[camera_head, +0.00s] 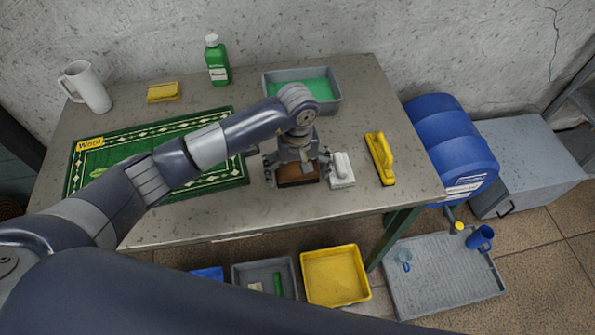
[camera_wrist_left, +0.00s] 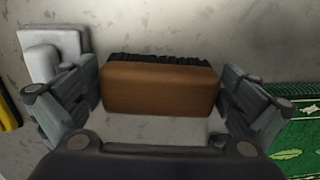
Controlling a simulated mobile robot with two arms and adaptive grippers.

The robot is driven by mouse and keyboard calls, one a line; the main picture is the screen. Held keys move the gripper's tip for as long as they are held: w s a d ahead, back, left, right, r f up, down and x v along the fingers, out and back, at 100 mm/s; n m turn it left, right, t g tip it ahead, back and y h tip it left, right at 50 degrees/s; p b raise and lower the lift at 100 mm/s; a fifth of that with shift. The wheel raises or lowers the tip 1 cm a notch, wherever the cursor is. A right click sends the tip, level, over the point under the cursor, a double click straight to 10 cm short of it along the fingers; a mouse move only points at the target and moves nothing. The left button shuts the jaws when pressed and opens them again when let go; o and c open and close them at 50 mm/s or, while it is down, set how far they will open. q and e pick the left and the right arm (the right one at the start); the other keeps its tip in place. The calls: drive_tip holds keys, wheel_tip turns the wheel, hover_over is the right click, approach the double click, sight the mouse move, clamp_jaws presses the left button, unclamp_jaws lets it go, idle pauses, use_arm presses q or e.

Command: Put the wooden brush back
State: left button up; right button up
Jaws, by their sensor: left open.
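The wooden brush (camera_head: 297,176) lies on the grey table, right of the green rug. It is a brown wooden block, and in the left wrist view the brush (camera_wrist_left: 160,88) shows a row of dark bristles along one side. My left gripper (camera_head: 297,170) is over it, pointing down. In the wrist view the open fingers of my left gripper (camera_wrist_left: 165,95) stand on either side of the brush, with a narrow gap at each end. The arm hides part of the brush in the head view. My right gripper is not in view.
A white-grey brush (camera_head: 342,170) sits close right of the wooden one, then a yellow brush (camera_head: 380,157). A grey tray (camera_head: 335,101) with green liquid stands behind. The green rug (camera_head: 225,172) lies left. A yellow bin (camera_head: 335,276) is below the table's front edge.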

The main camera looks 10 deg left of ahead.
sight(297, 171)
use_arm(q)
drive_tip(key=shift+r, duration=0.15)
drive_tip(key=shift+w+r, duration=0.1)
drive_tip(key=shift+r, duration=0.2)
wheel_tip(297, 171, up, 11)
drive_tip(key=b, duration=0.3)
drive_tip(key=shift+r, duration=0.2)
drive_tip(key=shift+s+f, duration=0.1)
drive_tip(key=shift+s, duration=0.15)
